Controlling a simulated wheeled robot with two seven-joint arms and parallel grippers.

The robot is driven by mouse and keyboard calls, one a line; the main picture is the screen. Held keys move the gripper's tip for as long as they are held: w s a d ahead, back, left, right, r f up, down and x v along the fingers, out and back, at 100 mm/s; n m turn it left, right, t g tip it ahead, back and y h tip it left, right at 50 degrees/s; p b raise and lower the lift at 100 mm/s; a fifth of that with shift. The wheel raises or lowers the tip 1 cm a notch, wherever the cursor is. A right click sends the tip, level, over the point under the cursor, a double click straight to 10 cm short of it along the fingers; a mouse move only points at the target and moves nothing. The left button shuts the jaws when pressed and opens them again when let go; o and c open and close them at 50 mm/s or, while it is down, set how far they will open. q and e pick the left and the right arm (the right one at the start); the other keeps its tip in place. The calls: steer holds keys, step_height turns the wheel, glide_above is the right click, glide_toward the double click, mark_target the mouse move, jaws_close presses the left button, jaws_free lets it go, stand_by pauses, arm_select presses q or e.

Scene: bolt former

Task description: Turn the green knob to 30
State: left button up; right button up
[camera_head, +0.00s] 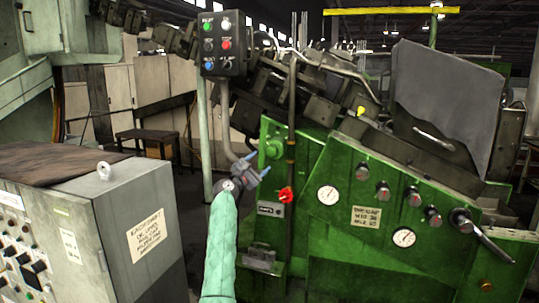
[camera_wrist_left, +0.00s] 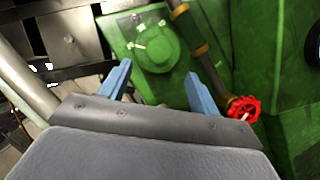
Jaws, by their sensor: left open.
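The round green knob (camera_head: 274,149) sits on the green machine's upper left face, just beyond my left gripper in the head view. In the left wrist view the knob (camera_wrist_left: 158,47) is a green disc between and beyond the blue fingertips. My left gripper (camera_head: 258,164) is open and empty, its two blue fingers pointing toward the knob. The fingers also show in the left wrist view (camera_wrist_left: 158,70), apart from each other, with a gap in front of the knob. No scale numbers can be read on the knob. My right gripper is out of view.
A red valve handle (camera_head: 285,195) is just below right of the knob, beside a vertical pipe (camera_head: 291,130). A button box (camera_head: 223,44) hangs above. Gauges (camera_head: 328,195) and levers line the machine's right. A grey cabinet (camera_head: 140,235) stands left.

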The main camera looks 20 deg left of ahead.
mark_target(270, 153)
arm_select(q)
steer(key=p+x, duration=0.2)
steer(key=x, duration=0.4)
steer(key=shift+w+d+r, duration=0.1)
steer(key=shift+w+r, duration=0.15)
steer(key=shift+w+d+r+p, duration=0.1)
steer(key=shift+w+d+p, duration=0.05)
steer(key=shift+w+p, duration=0.4)
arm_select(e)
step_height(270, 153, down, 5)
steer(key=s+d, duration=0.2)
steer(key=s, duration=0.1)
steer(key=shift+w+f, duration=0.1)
arm_select(q)
steer(key=c, duration=1)
